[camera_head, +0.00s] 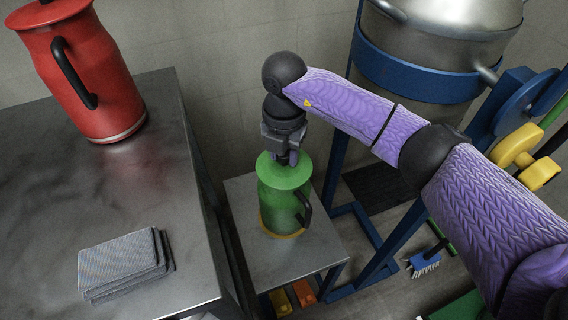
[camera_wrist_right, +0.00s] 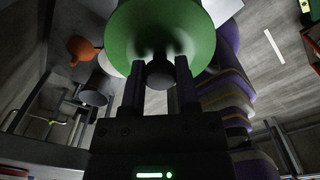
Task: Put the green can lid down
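The green can (camera_head: 283,212) stands upright on a small steel table, with a black handle on its right and a yellow ring at its base. The green can lid (camera_head: 284,172) is at the can's top; I cannot tell if it rests fully on the rim. My right gripper (camera_head: 287,158) points down over the lid. In the right wrist view, its fingers (camera_wrist_right: 160,85) stand on both sides of the dark knob (camera_wrist_right: 160,72) of the lid (camera_wrist_right: 125,38) and appear to close on it. My left gripper is out of view.
A red can (camera_head: 85,85) and a stack of grey pads (camera_head: 122,262) sit on the dark table (camera_head: 60,190) at left. The small steel table (camera_head: 305,258) has some bare top around the can. A steel tank (camera_head: 440,50) in a blue frame stands at right, with a brush (camera_head: 425,262) below.

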